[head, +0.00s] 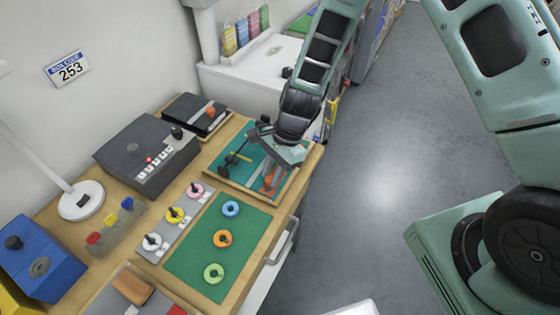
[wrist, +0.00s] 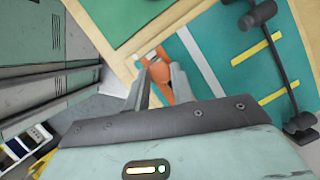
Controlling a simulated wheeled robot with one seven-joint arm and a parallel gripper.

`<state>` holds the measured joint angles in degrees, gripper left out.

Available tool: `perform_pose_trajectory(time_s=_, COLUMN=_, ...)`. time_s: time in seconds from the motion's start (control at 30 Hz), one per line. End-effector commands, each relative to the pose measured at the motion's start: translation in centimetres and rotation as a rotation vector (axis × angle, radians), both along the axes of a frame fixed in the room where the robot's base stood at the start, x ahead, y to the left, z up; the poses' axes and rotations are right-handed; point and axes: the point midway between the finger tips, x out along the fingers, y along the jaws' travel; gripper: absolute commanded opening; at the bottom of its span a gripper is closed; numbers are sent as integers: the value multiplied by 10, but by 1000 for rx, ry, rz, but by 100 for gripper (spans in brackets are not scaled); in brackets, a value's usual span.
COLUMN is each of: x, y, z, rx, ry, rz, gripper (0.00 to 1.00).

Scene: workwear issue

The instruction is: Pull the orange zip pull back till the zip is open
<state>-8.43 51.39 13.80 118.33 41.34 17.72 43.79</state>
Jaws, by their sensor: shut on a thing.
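The orange zip pull (wrist: 160,71) shows between my fingertips in the wrist view, at the edge of a teal panel (wrist: 205,25). My gripper (wrist: 158,84) is shut on it, one finger on each side. In the head view my gripper (head: 272,172) is over the right end of the teal board (head: 226,170), with orange (head: 268,184) showing beside it. A pale grey strip (wrist: 200,62) runs across the panel to the right of the pull; I cannot tell whether it is the zip. The zip's teeth cannot be made out.
A black bar with round ends (wrist: 276,55) and yellow strips (wrist: 256,50) lie on the same panel. A green mat (head: 200,257) with coloured rings and a dark grey box (head: 133,148) are nearby on the wooden bench. Open floor (head: 370,180) lies to the right.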

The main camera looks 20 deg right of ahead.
Motion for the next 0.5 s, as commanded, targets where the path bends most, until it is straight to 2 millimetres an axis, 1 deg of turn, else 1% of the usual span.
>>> perform_pose_trajectory(time_s=0.1, x=-4, y=4, z=0, rx=2, ry=3, rz=2, gripper=0)
perform_pose_trajectory(time_s=0.4, x=-6, y=5, z=0, rx=4, ry=7, rz=4, gripper=0)
perform_pose_trajectory(time_s=0.43, x=-6, y=5, z=0, rx=4, ry=7, rz=4, gripper=32)
perform_pose_trajectory(time_s=0.47, x=-6, y=5, z=0, rx=3, ry=6, rz=4, gripper=41)
perform_pose_trajectory(time_s=0.5, x=-5, y=5, z=0, rx=3, ry=6, rz=4, gripper=46)
